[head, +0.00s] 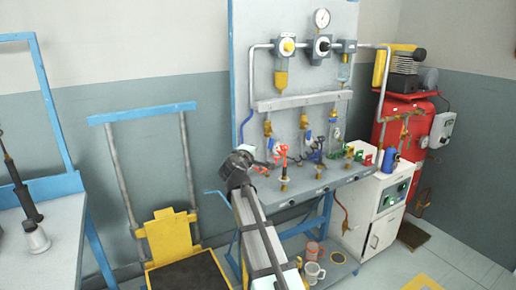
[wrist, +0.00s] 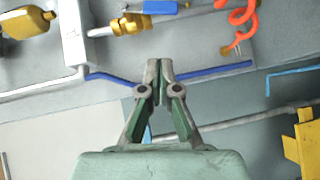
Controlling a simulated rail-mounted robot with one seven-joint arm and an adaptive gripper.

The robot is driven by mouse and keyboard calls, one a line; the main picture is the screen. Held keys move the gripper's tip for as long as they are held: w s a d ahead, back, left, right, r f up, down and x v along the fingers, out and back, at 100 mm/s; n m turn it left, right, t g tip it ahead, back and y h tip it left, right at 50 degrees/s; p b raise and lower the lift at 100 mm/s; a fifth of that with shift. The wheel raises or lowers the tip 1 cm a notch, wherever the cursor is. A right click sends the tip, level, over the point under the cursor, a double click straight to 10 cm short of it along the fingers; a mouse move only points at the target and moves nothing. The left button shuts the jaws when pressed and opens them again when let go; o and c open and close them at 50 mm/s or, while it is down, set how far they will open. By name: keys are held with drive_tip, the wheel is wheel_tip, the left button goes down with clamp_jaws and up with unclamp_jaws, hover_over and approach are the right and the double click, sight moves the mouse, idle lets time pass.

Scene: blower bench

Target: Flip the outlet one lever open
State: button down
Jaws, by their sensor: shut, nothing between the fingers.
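The leftmost outlet valve (head: 268,128) hangs below the grey manifold bar (head: 300,101) in the head view. In the wrist view, which is turned sideways, a brass valve (wrist: 130,25) sticks out of the bar's end, with a blue lever (wrist: 160,7) partly cut off by the top edge. The lever looks to lie along the valve's line. My gripper (wrist: 160,70) is shut and empty, its fingertips apart from the valve and below it in the picture. In the head view my gripper (head: 258,164) is in front of the panel, below the leftmost valve.
A blue tube (wrist: 215,71) runs behind the fingertips in the picture. The blue-framed panel (head: 240,60) stands behind. A red tank (head: 395,140) and white cabinet (head: 378,215) are at right. A yellow cart (head: 170,238) is at left.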

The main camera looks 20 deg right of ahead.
drive_tip(key=v, duration=0.5)
drive_tip(key=shift+r, duration=0.1)
idle(0.3)
